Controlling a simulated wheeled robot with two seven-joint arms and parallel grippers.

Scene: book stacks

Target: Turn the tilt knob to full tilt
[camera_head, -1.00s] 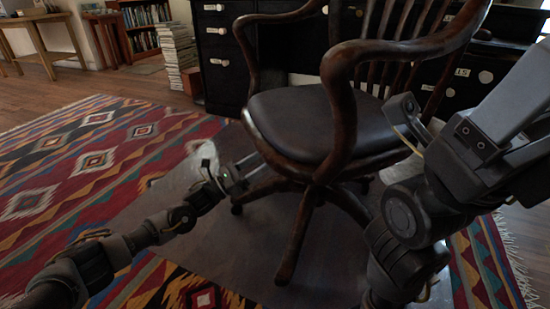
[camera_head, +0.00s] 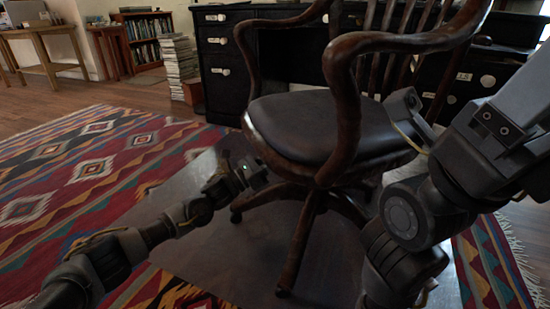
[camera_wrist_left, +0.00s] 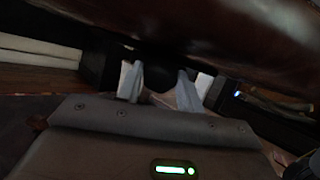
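The wooden swivel chair (camera_head: 335,110) with a dark seat stands in front of me. My left gripper (camera_wrist_left: 160,80) is just under the left side of its seat; its fingertips are hidden in the head view, where the wrist (camera_head: 240,177) shows. In the left wrist view the two pale fingers stand apart under the reddish-brown seat edge (camera_wrist_left: 225,35). A dark rounded part (camera_wrist_left: 158,82), perhaps the tilt knob, shows between them. I cannot tell whether the fingers touch it.
A patterned rug (camera_head: 90,170) and a bare floor mat (camera_head: 230,255) lie under and around the chair. A black desk (camera_head: 222,65) stands close behind it. A stack of books (camera_head: 180,68) is at the back left.

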